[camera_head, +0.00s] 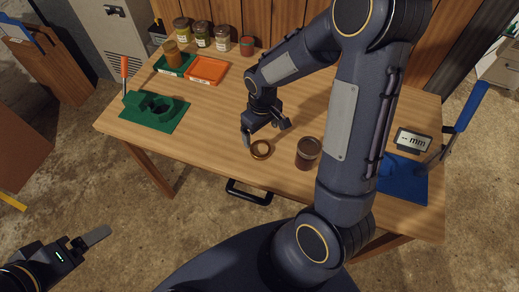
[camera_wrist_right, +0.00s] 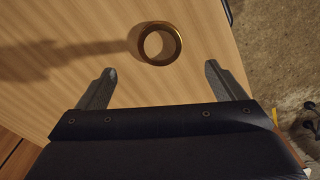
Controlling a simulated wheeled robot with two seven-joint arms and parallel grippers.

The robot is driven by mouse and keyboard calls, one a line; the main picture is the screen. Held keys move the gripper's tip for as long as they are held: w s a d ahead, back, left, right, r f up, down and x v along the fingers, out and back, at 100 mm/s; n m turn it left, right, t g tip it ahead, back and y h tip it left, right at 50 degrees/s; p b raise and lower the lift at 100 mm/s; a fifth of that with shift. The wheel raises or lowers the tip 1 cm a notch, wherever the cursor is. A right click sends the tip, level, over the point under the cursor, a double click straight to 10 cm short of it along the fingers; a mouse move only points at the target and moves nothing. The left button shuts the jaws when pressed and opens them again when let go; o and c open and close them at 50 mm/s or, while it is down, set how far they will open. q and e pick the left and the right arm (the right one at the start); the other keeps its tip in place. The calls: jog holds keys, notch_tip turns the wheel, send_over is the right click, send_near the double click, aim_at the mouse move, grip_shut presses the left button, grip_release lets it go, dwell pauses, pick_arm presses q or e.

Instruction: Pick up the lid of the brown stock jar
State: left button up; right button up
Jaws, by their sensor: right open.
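A coppery, ring-shaped lid (camera_head: 254,154) lies flat on the wooden table; in the right wrist view this lid (camera_wrist_right: 176,46) shows as a brass-coloured ring with a wood-coloured middle. A brown jar (camera_head: 307,155) stands upright just right of it. My right gripper (camera_head: 266,133) is open and empty above the table, just behind the lid. In the right wrist view, the ring lies ahead of the open gripper (camera_wrist_right: 159,68), roughly centred between the fingers and apart from them. My left gripper (camera_head: 96,237) is at the lower left, off the table, with one finger clearly visible.
A green fixture (camera_head: 170,121) and an orange tray (camera_head: 207,69) are on the table's left. Several jars (camera_head: 202,35) stand at the back. A blue press (camera_head: 408,180) and a display (camera_head: 413,141) are at right. Bare wood lies left of the lid.

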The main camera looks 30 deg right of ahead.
aim_at(262, 152)
jog(key=f, duration=0.2)
jog(key=f+p, duration=0.1)
jog(key=f, duration=0.4)
jog(key=shift+s+f, duration=0.25)
jog(key=shift+f, duration=0.05)
jog(key=shift+w+f, duration=0.1)
jog(key=shift+f, duration=0.5)
jog(key=c, duration=1.1)
